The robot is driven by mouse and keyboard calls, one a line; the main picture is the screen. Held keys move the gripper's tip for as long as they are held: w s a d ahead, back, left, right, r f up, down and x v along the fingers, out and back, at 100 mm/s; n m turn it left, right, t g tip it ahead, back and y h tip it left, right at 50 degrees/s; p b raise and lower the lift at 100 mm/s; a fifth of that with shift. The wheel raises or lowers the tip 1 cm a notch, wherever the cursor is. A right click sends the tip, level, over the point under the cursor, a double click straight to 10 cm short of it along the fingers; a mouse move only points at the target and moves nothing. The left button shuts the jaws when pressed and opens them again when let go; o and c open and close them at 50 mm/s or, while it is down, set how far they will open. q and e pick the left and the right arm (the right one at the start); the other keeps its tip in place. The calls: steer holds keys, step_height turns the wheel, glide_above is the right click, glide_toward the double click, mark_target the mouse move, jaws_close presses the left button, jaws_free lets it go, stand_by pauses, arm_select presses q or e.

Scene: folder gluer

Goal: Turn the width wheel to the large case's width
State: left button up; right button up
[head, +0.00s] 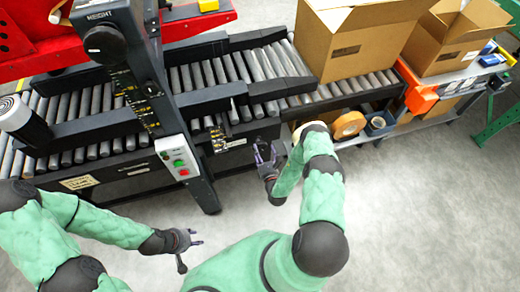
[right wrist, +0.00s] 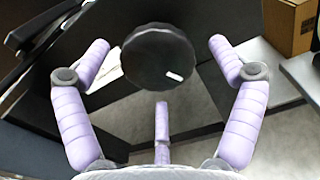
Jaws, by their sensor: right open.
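The width wheel (right wrist: 160,57) is a round black knob with a white mark at its lower right, in the right wrist view. My right gripper (right wrist: 158,48) is open, with purple fingers to the left and right of the wheel and a third below. Gaps show between the fingers and the wheel. In the head view my right gripper (head: 266,157) is at the machine's front side and the wheel cannot be made out. My left gripper (head: 188,248) has its fingers apart and empty, over the floor. A large open cardboard case (head: 355,45) stands on the rollers.
A black column (head: 140,75) carries a height wheel (head: 104,42) and a button box (head: 178,158). Black side rails run along the roller conveyor (head: 90,105). Another open box (head: 460,35) and a tape roll (head: 348,125) are at the right. The front floor is clear.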

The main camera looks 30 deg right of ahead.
steer(key=shift+x, duration=1.05)
steer(key=c, duration=1.1)
